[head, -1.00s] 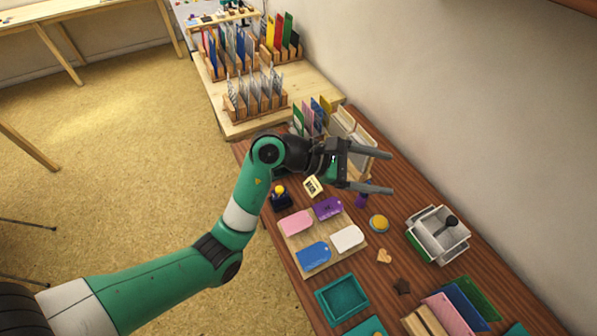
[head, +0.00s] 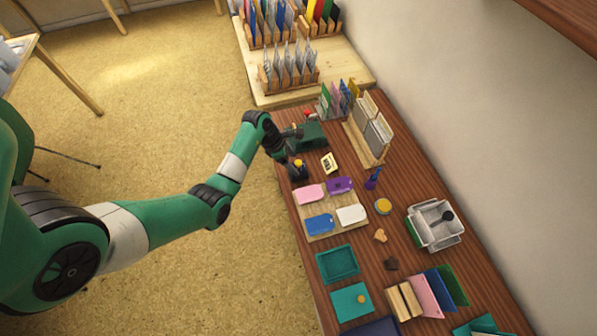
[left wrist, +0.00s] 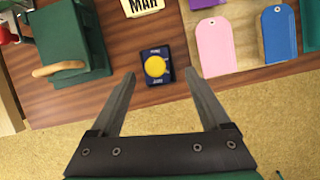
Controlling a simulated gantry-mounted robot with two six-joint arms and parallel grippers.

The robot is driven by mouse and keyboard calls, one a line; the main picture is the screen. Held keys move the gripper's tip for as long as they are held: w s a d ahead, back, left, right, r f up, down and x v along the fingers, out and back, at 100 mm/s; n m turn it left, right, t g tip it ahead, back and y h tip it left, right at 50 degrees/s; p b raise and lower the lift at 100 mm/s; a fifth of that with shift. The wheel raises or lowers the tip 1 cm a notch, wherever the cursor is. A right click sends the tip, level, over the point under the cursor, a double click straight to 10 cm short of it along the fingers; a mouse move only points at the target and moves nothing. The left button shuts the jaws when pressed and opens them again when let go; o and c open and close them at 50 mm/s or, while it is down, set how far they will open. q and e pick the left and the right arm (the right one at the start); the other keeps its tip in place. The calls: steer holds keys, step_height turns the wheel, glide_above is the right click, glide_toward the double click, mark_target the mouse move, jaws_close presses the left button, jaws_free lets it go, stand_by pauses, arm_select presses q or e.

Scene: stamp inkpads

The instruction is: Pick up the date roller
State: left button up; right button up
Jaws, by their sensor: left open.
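A small dark block with a round yellow knob, which looks like the date roller (head: 299,171), stands near the table's left edge. In the left wrist view the date roller (left wrist: 157,68) shows from above, just beyond and between my fingertips. My left gripper (left wrist: 160,82) is open and empty, its two fingers spread on either side of the roller's near end. I cannot tell whether they touch it. In the head view my left gripper (head: 287,155) is beside the roller, its fingers mostly hidden. My right gripper is not in view.
A green box with a wooden handle (left wrist: 70,45) stands left of the roller in the wrist view. A cream MAR card (head: 329,163) lies close by. A wooden board (head: 335,229) with pink, purple, blue and white tags is nearby. The floor lies past the table edge.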

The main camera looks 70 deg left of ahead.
mark_target(298, 167)
arm_select(q)
steer(key=b+x, duration=0.2)
steer(key=x, duration=0.1)
steer(key=b+x, duration=0.1)
steer(key=x, duration=0.1)
steer(key=shift+w+a+f, duration=0.15)
steer(key=shift+a, duration=0.05)
jaws_close()
stand_by(0.3)
